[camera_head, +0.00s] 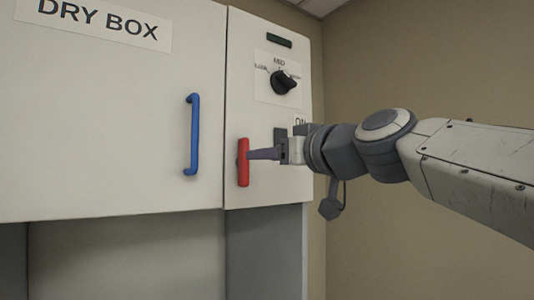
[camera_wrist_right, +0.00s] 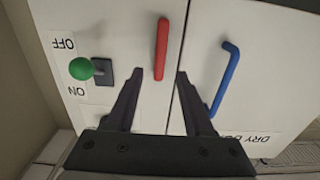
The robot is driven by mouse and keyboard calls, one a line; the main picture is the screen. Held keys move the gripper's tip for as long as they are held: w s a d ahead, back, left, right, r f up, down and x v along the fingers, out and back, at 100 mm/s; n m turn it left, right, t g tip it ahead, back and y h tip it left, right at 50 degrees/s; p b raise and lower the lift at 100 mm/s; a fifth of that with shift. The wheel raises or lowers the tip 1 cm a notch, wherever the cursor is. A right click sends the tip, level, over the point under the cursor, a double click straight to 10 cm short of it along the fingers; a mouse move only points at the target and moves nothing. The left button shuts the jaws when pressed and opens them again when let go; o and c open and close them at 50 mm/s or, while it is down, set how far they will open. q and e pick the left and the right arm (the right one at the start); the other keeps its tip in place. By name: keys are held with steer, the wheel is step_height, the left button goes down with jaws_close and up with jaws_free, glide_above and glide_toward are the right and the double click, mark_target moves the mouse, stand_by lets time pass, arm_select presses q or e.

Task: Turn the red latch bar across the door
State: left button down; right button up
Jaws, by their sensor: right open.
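The red latch bar (camera_head: 243,170) stands upright on the narrow panel, beside the seam with the dry box door (camera_head: 110,120). It also shows in the right wrist view (camera_wrist_right: 161,48), where the picture is upside down. My right gripper (camera_head: 251,154) is open, its fingertips close to the bar in the head view. In the wrist view the bar lies ahead of the gap between the two fingers (camera_wrist_right: 158,74). I cannot tell whether a finger touches it. My left gripper is not in view.
A blue handle (camera_head: 192,135) is on the door left of the bar. A black dial (camera_head: 283,82) sits above on the panel. A green-knobbed lever (camera_wrist_right: 81,69) with ON and OFF labels is near the gripper. Open space lies below the cabinet.

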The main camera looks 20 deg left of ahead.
mark_target(243, 162)
steer(key=p+x, duration=0.3)
steer(key=x, duration=0.4)
steer(key=shift+w+a, duration=0.15)
steer(key=shift+a, duration=0.05)
jaws_close()
